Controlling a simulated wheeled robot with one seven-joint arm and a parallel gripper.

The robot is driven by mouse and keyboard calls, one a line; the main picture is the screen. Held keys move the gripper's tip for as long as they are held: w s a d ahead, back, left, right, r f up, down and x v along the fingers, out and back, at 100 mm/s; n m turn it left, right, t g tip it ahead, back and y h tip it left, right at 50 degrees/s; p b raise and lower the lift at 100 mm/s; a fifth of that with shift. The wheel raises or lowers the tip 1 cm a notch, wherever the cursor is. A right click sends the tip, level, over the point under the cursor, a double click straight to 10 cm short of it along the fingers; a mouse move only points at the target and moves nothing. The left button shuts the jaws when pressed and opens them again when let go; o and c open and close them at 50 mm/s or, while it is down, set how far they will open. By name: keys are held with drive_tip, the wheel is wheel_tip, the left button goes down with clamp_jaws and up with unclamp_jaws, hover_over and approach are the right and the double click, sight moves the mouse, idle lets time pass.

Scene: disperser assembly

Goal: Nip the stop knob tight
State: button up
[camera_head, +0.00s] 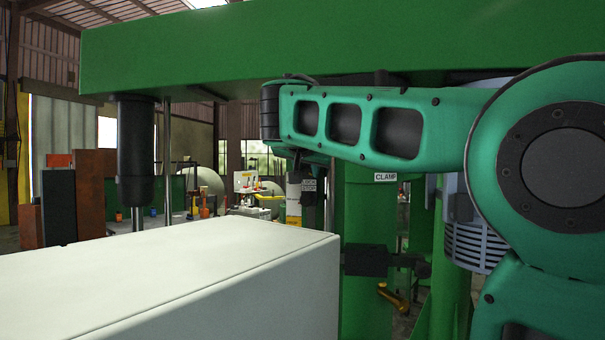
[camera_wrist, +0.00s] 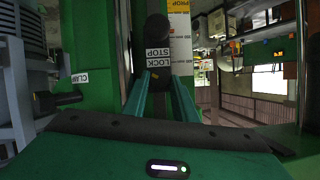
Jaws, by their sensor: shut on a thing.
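My gripper (camera_wrist: 160,76) reaches to the stop by the machine's green column, its two teal fingers closed in from both sides. The stop knob (camera_wrist: 157,80) is a small dark piece between the fingertips, with only part of it showing. A white LOCK STOP label (camera_wrist: 158,56) sits just beyond the tips, and it also shows in the head view (camera_head: 308,185). A yellow and white PROP label (camera_wrist: 180,30) is beside it. In the head view my arm covers the fingers and knob, so contact there is hidden.
A green column (camera_head: 368,220) with a CLAMP label (camera_head: 386,177) stands right of the stop. A dark clamp block (camera_head: 366,260) with a brass lever (camera_head: 393,297) juts out lower down. A large pale box (camera_head: 180,275) fills the lower left. A green beam (camera_head: 300,40) spans overhead.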

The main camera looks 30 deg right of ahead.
drive_tip(key=m+t+y, duration=0.1)
drive_tip(key=m+t, duration=0.1)
drive_tip(key=m, duration=0.1)
drive_tip(key=shift+s+y, duration=0.1)
drive_tip(key=shift+y, duration=0.2)
drive_tip(key=shift+m, duration=0.3)
idle(0.3)
drive_tip(key=o, duration=1)
drive_tip(key=shift+o, duration=0.2)
drive_tip(key=shift+f, duration=0.1)
drive_tip(key=shift+s, duration=0.1)
drive_tip(key=v, duration=1)
drive_tip(key=shift+s+a, duration=0.15)
drive_tip(key=shift+s, duration=0.05)
